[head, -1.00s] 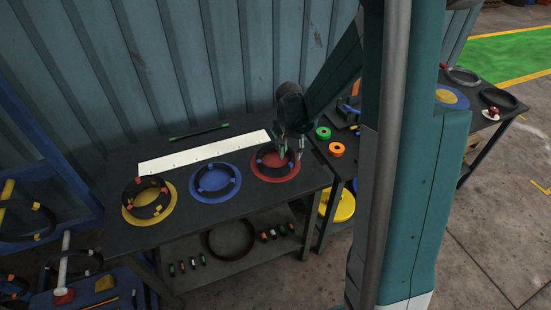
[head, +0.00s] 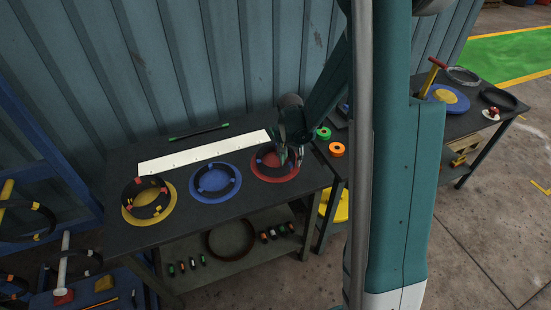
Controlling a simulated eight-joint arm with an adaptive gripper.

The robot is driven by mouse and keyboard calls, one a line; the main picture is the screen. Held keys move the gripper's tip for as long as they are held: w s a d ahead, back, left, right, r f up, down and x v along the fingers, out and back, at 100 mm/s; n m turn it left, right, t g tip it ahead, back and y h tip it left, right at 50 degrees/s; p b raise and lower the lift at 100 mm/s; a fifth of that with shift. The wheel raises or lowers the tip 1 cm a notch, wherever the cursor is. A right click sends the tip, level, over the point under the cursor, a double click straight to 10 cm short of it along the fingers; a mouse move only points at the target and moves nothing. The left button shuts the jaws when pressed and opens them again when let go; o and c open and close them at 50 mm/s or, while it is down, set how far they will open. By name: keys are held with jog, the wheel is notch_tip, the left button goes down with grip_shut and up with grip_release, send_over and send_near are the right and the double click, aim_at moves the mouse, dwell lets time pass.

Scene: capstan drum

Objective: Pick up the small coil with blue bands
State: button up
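A black coil with blue bands (head: 265,163) lies on the red disc (head: 272,177) at the right end of the dark bench. My gripper (head: 291,159) is pointed down at this coil's right side and hides part of it. Its fingers look a little apart, but I cannot tell whether the coil's rim is between them. Another black coil with blue bands (head: 202,188) lies on the blue disc (head: 215,181) in the middle. Which of the two is smaller is hard to judge.
A coil with red and orange bands (head: 134,206) sits on the yellow disc (head: 165,212) at left. A white strip (head: 200,152) lies behind the discs. Green (head: 323,133) and orange (head: 337,149) spools stand right of my gripper. A lower shelf holds a larger ring (head: 207,243).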

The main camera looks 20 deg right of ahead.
grip_shut()
jog(key=shift+r, duration=0.1)
dwell(0.4)
notch_tip(320, 180, up, 10)
jog(key=shift+p, duration=0.3)
dwell(0.6)
dwell(0.5)
